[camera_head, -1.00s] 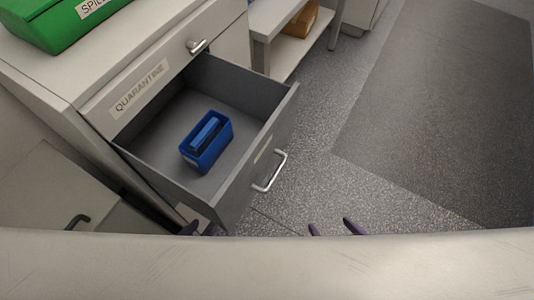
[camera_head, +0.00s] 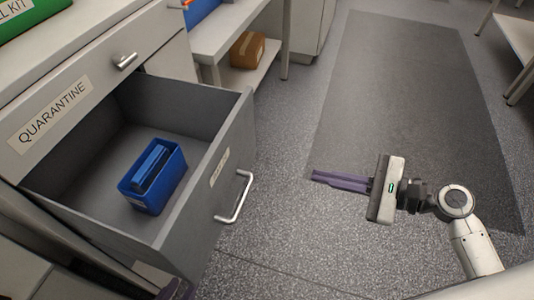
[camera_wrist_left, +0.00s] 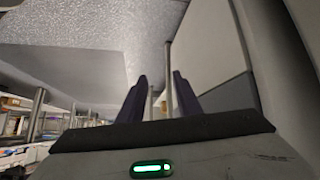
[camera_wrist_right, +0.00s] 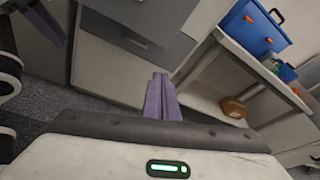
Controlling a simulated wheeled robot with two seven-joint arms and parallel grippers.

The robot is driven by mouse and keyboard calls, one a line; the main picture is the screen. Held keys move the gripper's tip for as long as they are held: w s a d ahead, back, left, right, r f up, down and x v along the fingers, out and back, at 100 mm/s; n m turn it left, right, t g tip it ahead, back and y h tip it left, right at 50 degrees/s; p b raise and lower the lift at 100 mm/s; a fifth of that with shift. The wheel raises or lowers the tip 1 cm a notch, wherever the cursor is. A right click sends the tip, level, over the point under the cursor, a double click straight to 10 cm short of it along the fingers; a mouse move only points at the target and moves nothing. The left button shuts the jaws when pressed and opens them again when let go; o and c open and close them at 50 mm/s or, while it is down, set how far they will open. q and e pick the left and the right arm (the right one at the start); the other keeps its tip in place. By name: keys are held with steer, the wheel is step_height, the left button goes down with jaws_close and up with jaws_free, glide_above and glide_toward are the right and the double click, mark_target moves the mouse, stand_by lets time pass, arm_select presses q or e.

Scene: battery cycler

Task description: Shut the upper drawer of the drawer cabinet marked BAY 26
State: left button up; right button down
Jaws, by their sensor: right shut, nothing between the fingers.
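A grey drawer (camera_head: 204,190) stands pulled out of a pale cabinet (camera_head: 160,25) at the left of the head view. Its front has a silver bar handle (camera_head: 236,197) and a small label too faint to read. A blue box (camera_head: 153,176) with a blue item in it sits inside the drawer. No BAY 26 mark is readable. My right gripper (camera_head: 313,176) is shut and empty, right of the drawer front and apart from it. My left gripper shows only partly at the lower left edge of the head view; in the left wrist view its fingers (camera_wrist_left: 157,95) are apart and empty.
A panel marked QUARANTINE (camera_head: 51,115), with its own handle (camera_head: 126,62), is above the open drawer. A green box (camera_head: 30,14) stands on top. A shelf bench (camera_head: 232,32) with a brown carton (camera_head: 247,50) stands behind. The floor right of the drawer is clear.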

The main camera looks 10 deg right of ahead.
step_height(320, 180, up, 8)
steer(key=m+y+b, duration=0.2)
steer(key=m+y, duration=0.1)
steer(key=y, duration=0.1)
glide_toward(250, 134)
steer(key=x, duration=0.6)
steer(key=shift+w+a+b, duration=0.1)
steer(key=shift+w+b, duration=0.1)
steer(key=shift+b, duration=0.15)
